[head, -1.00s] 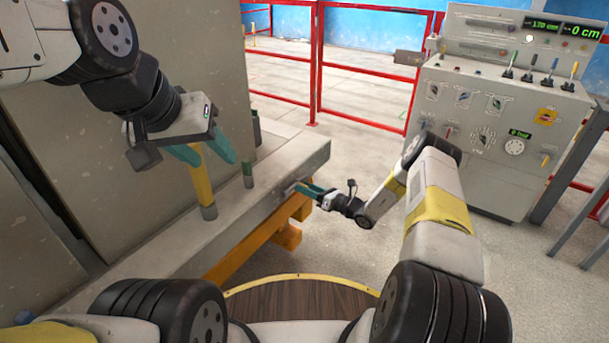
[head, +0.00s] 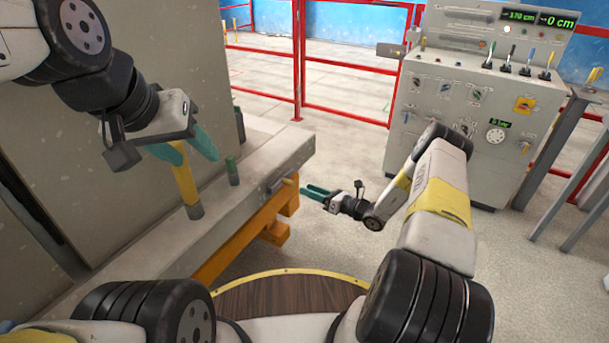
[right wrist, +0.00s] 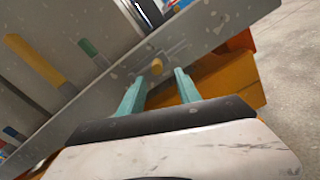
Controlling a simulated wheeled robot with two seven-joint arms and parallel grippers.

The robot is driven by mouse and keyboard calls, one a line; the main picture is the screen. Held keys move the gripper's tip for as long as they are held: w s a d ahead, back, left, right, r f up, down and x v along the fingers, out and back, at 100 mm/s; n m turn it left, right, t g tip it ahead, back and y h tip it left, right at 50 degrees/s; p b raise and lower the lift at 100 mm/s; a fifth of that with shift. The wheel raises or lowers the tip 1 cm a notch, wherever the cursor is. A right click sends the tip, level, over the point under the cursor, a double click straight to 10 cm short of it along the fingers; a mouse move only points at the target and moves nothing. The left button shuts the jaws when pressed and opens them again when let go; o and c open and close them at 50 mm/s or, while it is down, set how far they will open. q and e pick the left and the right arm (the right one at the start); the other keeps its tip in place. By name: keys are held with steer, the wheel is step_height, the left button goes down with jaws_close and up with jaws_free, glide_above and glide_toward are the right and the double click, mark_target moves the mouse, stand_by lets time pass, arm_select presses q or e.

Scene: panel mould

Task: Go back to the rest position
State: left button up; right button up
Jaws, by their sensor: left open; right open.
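My left gripper (head: 183,151) is open in the head view. It is at the top of a yellow post (head: 186,188) with a grey foot on the grey ledge (head: 250,190); I cannot tell whether the fingers touch the post. My right gripper (head: 308,191) is open and empty, just off the ledge's right side. In the right wrist view, its two teal fingers (right wrist: 160,85) stand apart.
A short green post (head: 232,170) stands right of the yellow one. Tall grey panels (head: 130,190) rise behind. Orange supports (head: 245,240) carry the ledge. A grey control console (head: 450,110) stands at the right, before red fencing (head: 345,65). Bare floor lies between ledge and console.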

stand_by(0.3)
steer(key=s+a+r+n+g+h, duration=0.1)
steer(key=s+a+r+n+g, duration=0.15)
steer(key=s+r+n, duration=0.4)
steer(key=s+a+r+n+g+h, duration=0.1)
steer(key=r+n+g, duration=0.3)
steer(key=r, duration=0.6)
steer(key=s+a+r+n+g, duration=0.2)
steer(key=s+r+n+g, duration=0.15)
steer(key=r+n, duration=0.4)
steer(key=s+d+r+n+t+h, duration=0.2)
steer(key=s+d+r+n+h, duration=0.1)
steer(key=s, duration=0.5)
steer(key=s+d+r+n+t+h, duration=0.1)
steer(key=s+d+r+n+h, duration=0.2)
steer(key=s+r, duration=0.5)
steer(key=s+d+r+n+t+h, duration=0.2)
steer(key=s+d+r+n+h, duration=0.2)
steer(key=s+r+n, duration=0.2)
steer(key=shift+s+t, duration=0.3)
steer(key=shift+s, duration=0.9)
